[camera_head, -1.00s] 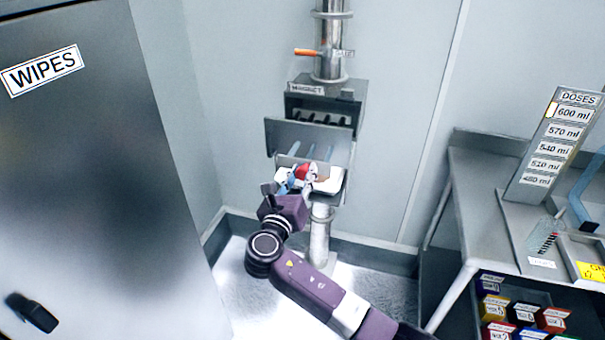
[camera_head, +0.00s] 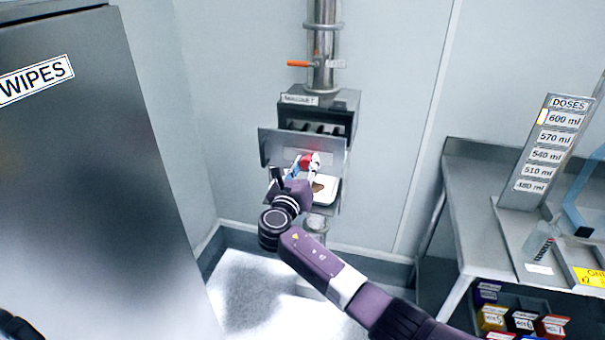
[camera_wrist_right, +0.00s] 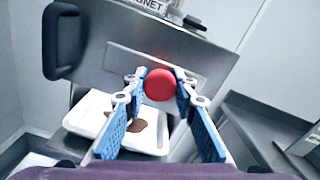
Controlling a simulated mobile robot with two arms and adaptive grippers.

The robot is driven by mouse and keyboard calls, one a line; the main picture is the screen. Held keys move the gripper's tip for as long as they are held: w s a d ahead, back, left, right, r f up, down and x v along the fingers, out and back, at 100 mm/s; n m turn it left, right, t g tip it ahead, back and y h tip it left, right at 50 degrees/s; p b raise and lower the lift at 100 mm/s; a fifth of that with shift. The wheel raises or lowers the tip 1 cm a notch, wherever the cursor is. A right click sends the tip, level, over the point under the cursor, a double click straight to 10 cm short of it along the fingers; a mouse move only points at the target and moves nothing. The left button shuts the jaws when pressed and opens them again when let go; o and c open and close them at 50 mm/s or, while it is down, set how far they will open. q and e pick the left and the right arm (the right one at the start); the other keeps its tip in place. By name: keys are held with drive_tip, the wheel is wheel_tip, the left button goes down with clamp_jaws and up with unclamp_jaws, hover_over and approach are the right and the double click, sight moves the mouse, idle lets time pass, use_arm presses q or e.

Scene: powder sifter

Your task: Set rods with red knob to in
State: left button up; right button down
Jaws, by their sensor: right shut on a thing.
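The red knob (camera_head: 306,162) is at the front plate (camera_head: 270,146) of the grey magnet housing (camera_head: 345,103). My right gripper (camera_head: 303,163) is shut on the red knob. In the right wrist view, the red knob (camera_wrist_right: 159,84) sits between the two blue-padded fingertips (camera_wrist_right: 160,88), close in front of the plate. The rods behind the knob are hidden by the plate, and dark slots show inside the housing above it.
A white tray (camera_head: 328,190) with brown powder lies below the plate. An orange-handled valve (camera_head: 299,64) is on the pipe above. A cabinet marked WIPES (camera_head: 90,180) stands at left, and a steel table (camera_head: 470,190) at right.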

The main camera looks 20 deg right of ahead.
drive_tip(key=c, duration=1.5)
unclamp_jaws()
drive_tip(key=shift+c, duration=0.2)
drive_tip(key=v, duration=1.2)
